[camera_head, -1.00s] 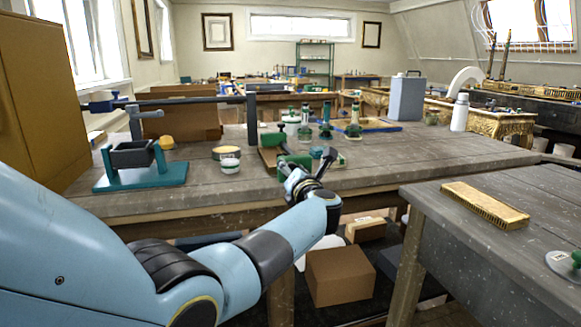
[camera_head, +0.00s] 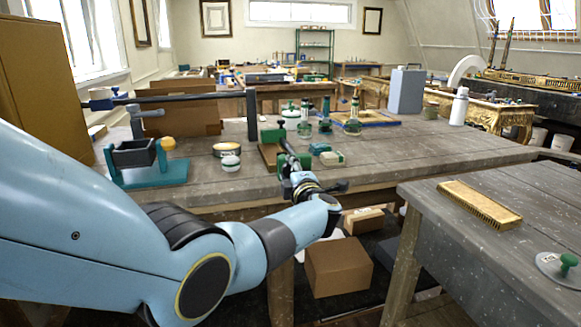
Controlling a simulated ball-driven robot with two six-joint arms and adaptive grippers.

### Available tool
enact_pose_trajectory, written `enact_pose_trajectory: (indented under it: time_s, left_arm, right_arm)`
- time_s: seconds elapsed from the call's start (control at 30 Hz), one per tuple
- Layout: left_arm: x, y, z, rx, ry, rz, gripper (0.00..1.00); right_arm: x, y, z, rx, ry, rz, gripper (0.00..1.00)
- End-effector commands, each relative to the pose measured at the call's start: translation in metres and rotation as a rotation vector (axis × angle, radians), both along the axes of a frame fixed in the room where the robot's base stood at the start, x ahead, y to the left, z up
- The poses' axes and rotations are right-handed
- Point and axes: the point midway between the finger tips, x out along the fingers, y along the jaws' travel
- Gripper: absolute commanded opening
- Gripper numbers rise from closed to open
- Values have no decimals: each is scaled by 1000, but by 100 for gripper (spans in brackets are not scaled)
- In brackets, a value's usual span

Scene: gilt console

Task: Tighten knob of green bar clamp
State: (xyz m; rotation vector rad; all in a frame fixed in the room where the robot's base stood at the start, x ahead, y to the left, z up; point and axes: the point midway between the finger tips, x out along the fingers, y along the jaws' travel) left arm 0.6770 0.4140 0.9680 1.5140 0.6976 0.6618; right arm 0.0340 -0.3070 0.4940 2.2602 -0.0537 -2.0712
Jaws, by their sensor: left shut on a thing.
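The green bar clamp (camera_head: 272,136) lies on the wooden workbench around a brown wooden piece (camera_head: 269,154), with green jaws at its far and near ends. My left gripper (camera_head: 295,172) reaches over the bench's front edge to the clamp's near end. It is shut on the clamp there, at its knob. The gripper's own dark parts cover the knob, so its shape and the exact contact are hidden. My right gripper is out of view.
A teal-based vice (camera_head: 150,174) stands at left under a long dark bar (camera_head: 190,96). Small tins (camera_head: 228,150), glass bottles and a green block (camera_head: 320,149) stand nearby. A grey bench with a gilt strip (camera_head: 480,203) is at right.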

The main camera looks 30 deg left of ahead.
Motion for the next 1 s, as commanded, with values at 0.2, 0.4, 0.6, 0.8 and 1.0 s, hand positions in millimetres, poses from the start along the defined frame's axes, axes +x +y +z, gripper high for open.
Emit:
enact_pose_trajectory:
  time_s: [0.2, 0.4, 0.6, 0.8, 1.0]
  left_arm:
    - [-2, -4, -5, 125, 163, -3, 4]
    - [-2, -4, -7, 235, 295, -5, 4]
    - [-3, -4, -9, 321, 397, -7, 5]
    - [-3, -4, -9, 378, 464, -8, 4]
    - [-3, -4, -10, 404, 495, -8, 4]
  right_arm:
    - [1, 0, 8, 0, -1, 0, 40]
    - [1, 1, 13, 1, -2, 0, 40]
    - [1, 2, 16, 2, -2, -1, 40]
    - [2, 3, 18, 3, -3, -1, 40]
    - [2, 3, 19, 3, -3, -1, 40]
